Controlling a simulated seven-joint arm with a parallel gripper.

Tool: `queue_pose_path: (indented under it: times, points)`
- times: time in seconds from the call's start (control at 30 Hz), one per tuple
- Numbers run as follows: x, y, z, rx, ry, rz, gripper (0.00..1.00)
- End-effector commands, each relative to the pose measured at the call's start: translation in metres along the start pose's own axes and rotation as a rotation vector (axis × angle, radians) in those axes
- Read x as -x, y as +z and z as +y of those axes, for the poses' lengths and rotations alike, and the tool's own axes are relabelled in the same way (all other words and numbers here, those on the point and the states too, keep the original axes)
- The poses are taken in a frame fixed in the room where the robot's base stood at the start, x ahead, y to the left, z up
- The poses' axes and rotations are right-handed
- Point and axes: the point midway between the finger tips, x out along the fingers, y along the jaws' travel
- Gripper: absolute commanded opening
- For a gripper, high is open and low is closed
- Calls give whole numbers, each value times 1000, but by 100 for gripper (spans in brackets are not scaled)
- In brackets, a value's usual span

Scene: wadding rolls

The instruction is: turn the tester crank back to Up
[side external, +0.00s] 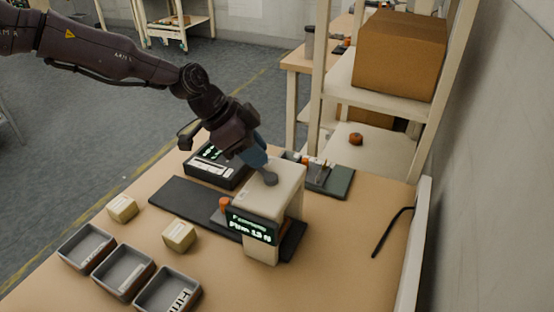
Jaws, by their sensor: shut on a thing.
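The tester (262,222) is a cream box-shaped unit with a dark, green-lettered display on its front, standing on the table on a dark base. My gripper (262,172) is over its top, at the back left. The gripper is shut on the tester crank, of which I can make out only a dark rounded part (270,179) at the fingertips. The fingers and the tester's top hide the rest of the crank, so I cannot tell its exact angle. An orange part (225,205) shows at the tester's left side.
Two yellowish blocks (180,236) lie left of the tester, by a dark mat (190,205). Three grey trays (123,273) line the front left. A black device (217,168) stands behind. A shelf with a cardboard box (400,52) rises at back right. The table's right side is mostly clear.

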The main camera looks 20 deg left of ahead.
Motion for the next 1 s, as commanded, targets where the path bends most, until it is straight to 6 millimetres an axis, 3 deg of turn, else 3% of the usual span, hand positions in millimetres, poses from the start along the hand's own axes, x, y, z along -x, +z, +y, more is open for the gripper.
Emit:
queue_pose_path:
  times: [0.07, 0.43, 0.7, 1.0]
  points:
    - [0, 4, 9, -2, 16, -3, 10]
    - [1, 6, 13, -4, 17, -2, 10]
    - [8, 14, 33, -3, 15, 0, 10]
    - [10, 15, 32, -1, 7, 0, 10]
